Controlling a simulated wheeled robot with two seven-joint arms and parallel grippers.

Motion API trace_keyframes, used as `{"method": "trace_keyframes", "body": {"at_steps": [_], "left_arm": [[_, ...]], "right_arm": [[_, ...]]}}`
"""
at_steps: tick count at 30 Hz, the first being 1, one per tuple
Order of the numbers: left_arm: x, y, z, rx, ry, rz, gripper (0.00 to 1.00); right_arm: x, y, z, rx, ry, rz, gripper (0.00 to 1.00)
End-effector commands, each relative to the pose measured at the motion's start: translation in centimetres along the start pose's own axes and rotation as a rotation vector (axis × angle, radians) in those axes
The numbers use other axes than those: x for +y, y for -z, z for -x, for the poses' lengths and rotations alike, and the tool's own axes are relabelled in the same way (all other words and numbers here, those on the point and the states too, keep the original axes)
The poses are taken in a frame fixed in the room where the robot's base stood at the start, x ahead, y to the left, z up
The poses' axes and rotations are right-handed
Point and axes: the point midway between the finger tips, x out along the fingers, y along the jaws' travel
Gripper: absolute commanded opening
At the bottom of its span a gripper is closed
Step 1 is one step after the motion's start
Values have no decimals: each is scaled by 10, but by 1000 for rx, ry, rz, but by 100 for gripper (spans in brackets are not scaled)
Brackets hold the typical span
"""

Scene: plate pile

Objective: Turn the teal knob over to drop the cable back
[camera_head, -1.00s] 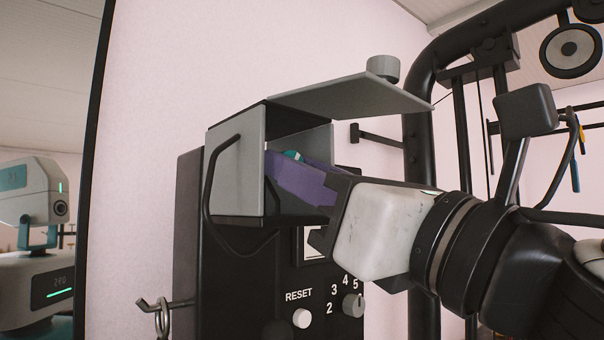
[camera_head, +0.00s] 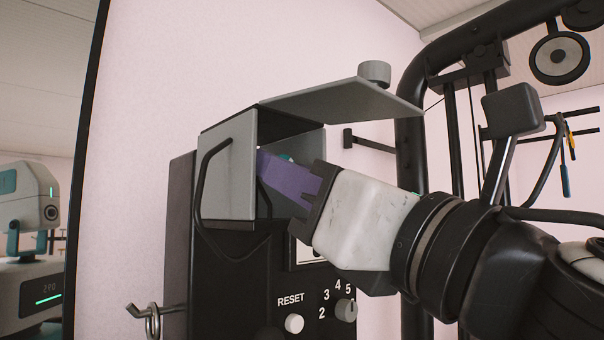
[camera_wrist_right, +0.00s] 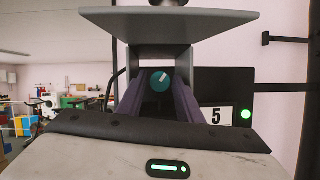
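The teal knob (camera_wrist_right: 159,80) is inside a grey open-fronted box (camera_head: 226,178), with a pale mark pointing to the upper right in the right wrist view. In the head view only a sliver of the knob (camera_head: 286,157) shows above a purple finger. My right gripper (camera_head: 268,178) reaches into the box from the right. Its purple fingers stand apart on the knob's left and right, close to its sides; whether they touch it is unclear. In the right wrist view the gripper (camera_wrist_right: 159,84) surrounds the knob. No cable is clearly visible. My left gripper is out of view.
A raised grey lid (camera_head: 345,99) overhangs the fingers. A black handle (camera_head: 203,185) curves along the box's left side. Below are a white reset button (camera_head: 294,323) and a numbered grey dial (camera_head: 346,310). A black frame (camera_head: 412,150) stands behind right. A "5" display (camera_wrist_right: 216,116) sits beside a green light (camera_wrist_right: 246,114).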

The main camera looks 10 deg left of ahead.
Motion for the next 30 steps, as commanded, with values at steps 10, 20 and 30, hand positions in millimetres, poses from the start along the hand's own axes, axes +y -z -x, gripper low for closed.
{"method": "trace_keyframes", "body": {"at_steps": [10, 20, 30], "left_arm": [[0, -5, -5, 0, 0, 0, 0], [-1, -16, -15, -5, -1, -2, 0], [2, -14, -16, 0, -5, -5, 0]], "right_arm": [[-1, 2, 20, -1, 1, 1, 32], [-1, 2, 83, -1, 1, 1, 32], [0, 0, 104, 0, 0, 1, 32]]}}
